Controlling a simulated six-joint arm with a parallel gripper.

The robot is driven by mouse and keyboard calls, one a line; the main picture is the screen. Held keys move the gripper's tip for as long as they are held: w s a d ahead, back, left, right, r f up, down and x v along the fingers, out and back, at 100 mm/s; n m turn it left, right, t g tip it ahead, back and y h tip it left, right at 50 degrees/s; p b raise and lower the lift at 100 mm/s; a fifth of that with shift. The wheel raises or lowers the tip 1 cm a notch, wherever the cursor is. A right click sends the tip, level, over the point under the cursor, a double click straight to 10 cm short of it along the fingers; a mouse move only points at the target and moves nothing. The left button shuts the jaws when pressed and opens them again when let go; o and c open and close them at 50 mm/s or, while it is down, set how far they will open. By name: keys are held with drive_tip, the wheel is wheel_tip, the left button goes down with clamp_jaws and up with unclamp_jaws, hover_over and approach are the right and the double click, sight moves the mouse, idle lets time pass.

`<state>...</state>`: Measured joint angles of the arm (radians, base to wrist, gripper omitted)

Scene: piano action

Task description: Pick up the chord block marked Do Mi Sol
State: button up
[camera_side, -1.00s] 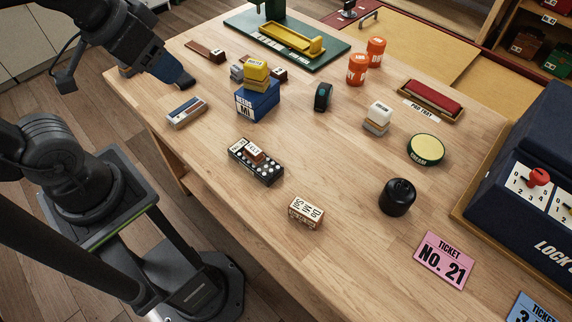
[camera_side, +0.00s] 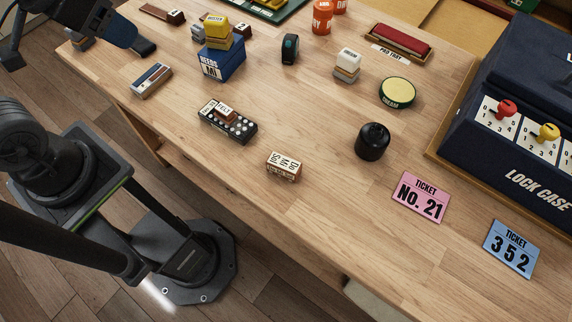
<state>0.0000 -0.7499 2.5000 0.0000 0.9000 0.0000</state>
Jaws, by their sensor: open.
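The chord block marked Do Mi Sol (camera_side: 284,166) is a small pale wooden block with dark lettering. It lies on the table near the front edge, right of the black dotted block. My gripper (camera_side: 143,48) is at the upper left, far from the chord block, near the table's left end. It is open and seen from the side; nothing shows between its fingers.
A black dotted block (camera_side: 228,122) with a brown piece on top lies left of the chord block. A black knob (camera_side: 373,141) stands to its right. Pink (camera_side: 420,197) and blue (camera_side: 511,248) tickets lie further right. A blue box (camera_side: 221,64) and lock case (camera_side: 530,110) stand beyond. Table around the chord block is clear.

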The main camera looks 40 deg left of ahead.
drive_tip(key=shift+o, duration=0.2)
drive_tip(key=m+g, duration=0.6)
drive_tip(key=m, duration=1)
hover_over(284, 162)
wheel_tip(284, 162, down, 16)
wheel_tip(284, 162, down, 13)
drive_tip(key=shift+f, duration=0.1)
drive_tip(key=c, duration=1)
